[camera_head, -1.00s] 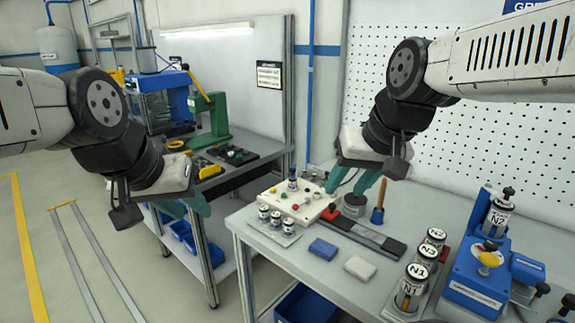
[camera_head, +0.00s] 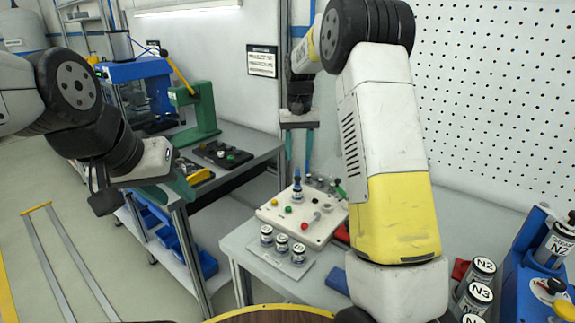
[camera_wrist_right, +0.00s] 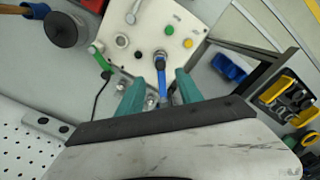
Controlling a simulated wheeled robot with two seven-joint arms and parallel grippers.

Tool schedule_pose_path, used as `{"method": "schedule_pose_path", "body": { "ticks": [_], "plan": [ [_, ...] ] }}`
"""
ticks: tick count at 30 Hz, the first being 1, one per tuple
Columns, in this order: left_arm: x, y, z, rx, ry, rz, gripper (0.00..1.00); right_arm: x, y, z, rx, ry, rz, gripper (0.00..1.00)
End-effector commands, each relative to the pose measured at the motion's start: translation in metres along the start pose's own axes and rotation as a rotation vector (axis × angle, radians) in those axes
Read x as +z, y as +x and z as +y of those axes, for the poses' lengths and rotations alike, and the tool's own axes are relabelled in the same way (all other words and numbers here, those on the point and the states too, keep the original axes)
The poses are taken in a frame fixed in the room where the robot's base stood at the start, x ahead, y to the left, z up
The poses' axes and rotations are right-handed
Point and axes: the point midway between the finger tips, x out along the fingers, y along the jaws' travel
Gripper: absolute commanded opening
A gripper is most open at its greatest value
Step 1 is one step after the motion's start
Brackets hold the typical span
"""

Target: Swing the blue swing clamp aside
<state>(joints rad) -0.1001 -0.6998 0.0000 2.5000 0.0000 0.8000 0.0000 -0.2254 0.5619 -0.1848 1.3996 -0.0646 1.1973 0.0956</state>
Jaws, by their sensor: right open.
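A slim upright part with a blue top and dark collar stands on a white box with coloured buttons (camera_head: 328,232); I take it as the blue swing clamp (camera_head: 297,184). In the right wrist view the blue clamp (camera_wrist_right: 161,80) points back between my right fingers. My right gripper (camera_head: 298,150) is open above the clamp, fingers down. In the right wrist view its fingertips (camera_wrist_right: 160,86) are on either side of the blue part, with gaps; contact is not visible. My left gripper (camera_head: 180,187) hangs by the other bench, away from the clamp, its jaw opening unclear.
A green-tipped lever (camera_wrist_right: 98,58) stands beside the box. Three labelled jars (camera_head: 282,245) stand in front of it. More jars (camera_head: 476,285) and a blue fixture (camera_head: 530,275) are at the right. My right forearm hides part of the bench.

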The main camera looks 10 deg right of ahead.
Motion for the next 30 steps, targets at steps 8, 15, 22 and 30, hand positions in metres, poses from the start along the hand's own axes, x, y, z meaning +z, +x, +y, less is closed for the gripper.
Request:
{"method": "schedule_pose_path", "body": {
  "ticks": [8,15,22,30],
  "plan": [
    [0.0,0.0,0.0,0.0,0.0,0.0,0.36,-0.001,0.034,0.0,0.003,0.0,-0.006,0.43],
    [0.0,0.0,0.0,0.0,0.0,0.0,0.36,-0.001,0.068,0.0,0.002,0.0,-0.004,0.43],
    [0.0,0.0,0.0,0.0,0.0,0.0,0.36,-0.001,0.079,0.0,0.001,0.0,-0.001,0.43],
    [0.0,0.0,0.0,0.0,0.0,0.0,0.36,-0.001,0.079,0.0,0.001,0.0,-0.001,0.27]
  ]
}}
